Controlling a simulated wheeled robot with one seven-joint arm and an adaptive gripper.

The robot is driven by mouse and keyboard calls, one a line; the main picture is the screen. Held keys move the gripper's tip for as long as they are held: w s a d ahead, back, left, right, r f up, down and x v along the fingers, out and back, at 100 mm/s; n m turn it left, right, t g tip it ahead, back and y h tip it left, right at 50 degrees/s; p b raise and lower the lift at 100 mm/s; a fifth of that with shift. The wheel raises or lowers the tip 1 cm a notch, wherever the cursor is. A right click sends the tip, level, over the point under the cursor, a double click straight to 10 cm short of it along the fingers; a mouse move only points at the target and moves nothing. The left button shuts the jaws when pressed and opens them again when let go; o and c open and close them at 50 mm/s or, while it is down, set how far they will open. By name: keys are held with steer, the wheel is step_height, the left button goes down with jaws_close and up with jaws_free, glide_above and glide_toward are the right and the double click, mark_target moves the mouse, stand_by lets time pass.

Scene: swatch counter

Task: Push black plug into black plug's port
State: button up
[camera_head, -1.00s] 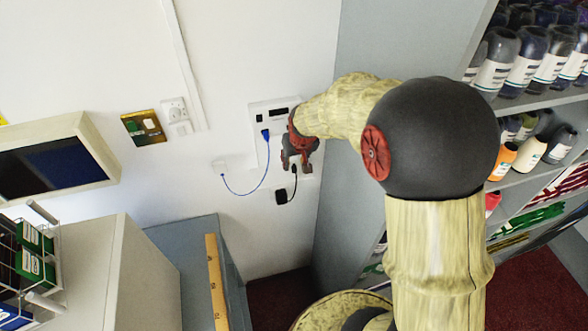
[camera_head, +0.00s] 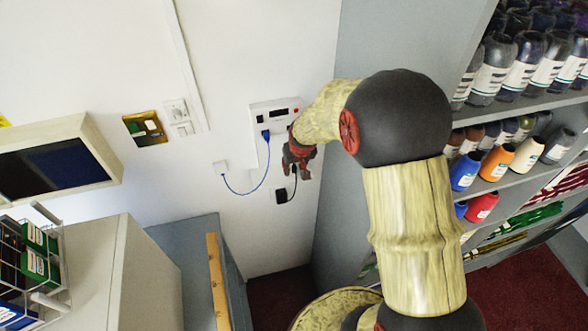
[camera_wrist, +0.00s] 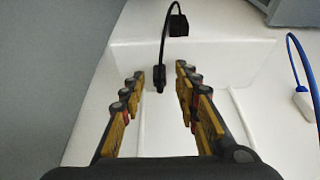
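The black plug (camera_wrist: 159,78) shows in the wrist view at the end of a black cable, against the lower part of a white wall unit. The unit (camera_head: 262,110) also shows in the head view. My gripper (camera_wrist: 160,73) is open, its fingers on either side of the plug's line, with a clear gap to each side. In the head view my gripper (camera_head: 298,170) is at the unit's lower right and covers that part. The cable runs to a black block (camera_head: 281,196) on the wall. The port is not distinct, and how deep the plug sits cannot be told.
A grey shelf side (camera_head: 345,190) stands close on the right. Bottles (camera_head: 495,163) fill the shelves.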

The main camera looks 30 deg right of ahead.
jaws_close()
steer(key=shift+r, duration=0.15)
steer(key=shift+r+b, duration=0.3)
steer(key=shift+r, duration=0.25)
steer(key=s+a+r+b, duration=0.2)
steer(key=s+r+b, duration=0.1)
steer(key=s+r, duration=0.8)
steer(key=s, duration=0.2)
steer(key=shift+s+a+r, duration=0.35)
steer(key=shift+s+a, duration=0.05)
